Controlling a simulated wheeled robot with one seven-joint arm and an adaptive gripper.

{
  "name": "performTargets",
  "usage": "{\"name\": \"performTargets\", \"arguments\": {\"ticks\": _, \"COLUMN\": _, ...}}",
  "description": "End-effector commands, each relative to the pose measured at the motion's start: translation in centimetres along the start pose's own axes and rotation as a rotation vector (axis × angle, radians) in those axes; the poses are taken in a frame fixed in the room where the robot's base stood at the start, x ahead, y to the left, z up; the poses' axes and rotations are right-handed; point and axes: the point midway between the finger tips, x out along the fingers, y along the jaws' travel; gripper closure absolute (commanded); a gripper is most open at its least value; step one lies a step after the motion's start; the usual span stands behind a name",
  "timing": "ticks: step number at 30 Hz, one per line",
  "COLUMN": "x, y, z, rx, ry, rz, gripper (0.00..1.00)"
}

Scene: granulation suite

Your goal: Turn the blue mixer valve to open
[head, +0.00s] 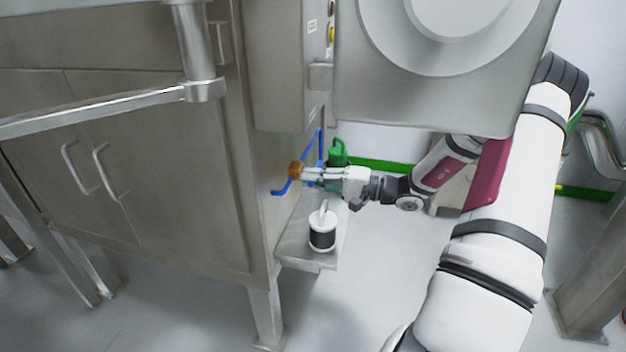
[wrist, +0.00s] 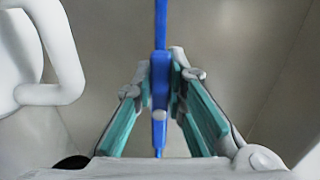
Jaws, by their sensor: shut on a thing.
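The blue valve handle (head: 281,192) sits on the side of the steel cabinet, with a brass-coloured valve body (head: 294,170) beside it. Blue parts also rise above the valve body. In the head view my gripper (head: 308,174) reaches in from the right at the valve. In the wrist view the blue handle (wrist: 160,65) runs up and down the middle of the picture. My gripper (wrist: 160,90) has its teal-padded fingers on either side of the handle and is shut on it. The exact contact is partly hidden by the fingers.
A white canister with a dark band (head: 322,232) stands on a small steel shelf (head: 297,252) below the valve. A green part (head: 338,152) is behind my gripper. The steel cabinet (head: 150,170) fills the left, and a large grey housing (head: 430,95) hangs above my arm.

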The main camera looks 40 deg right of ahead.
Motion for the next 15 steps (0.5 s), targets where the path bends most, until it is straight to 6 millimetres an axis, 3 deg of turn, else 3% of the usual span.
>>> {"name": "performTargets", "arguments": {"ticks": 1, "x": -0.09, "y": 0.3, "z": 0.0, "rx": 0.001, "ry": 0.002, "rz": 0.007, "gripper": 0.85}}
{"name": "performTargets", "arguments": {"ticks": 3, "x": -0.09, "y": 0.3, "z": -0.01, "rx": 0.001, "ry": 0.002, "rz": 0.007, "gripper": 0.69}}
{"name": "performTargets", "arguments": {"ticks": 4, "x": -0.09, "y": 0.27, "z": -0.01, "rx": 0.001, "ry": 0.002, "rz": 0.007, "gripper": 0.67}}
{"name": "performTargets", "arguments": {"ticks": 15, "x": -0.49, "y": 0.09, "z": -0.05, "rx": 0.0, "ry": 0.002, "rz": 0.003, "gripper": 0.67}}
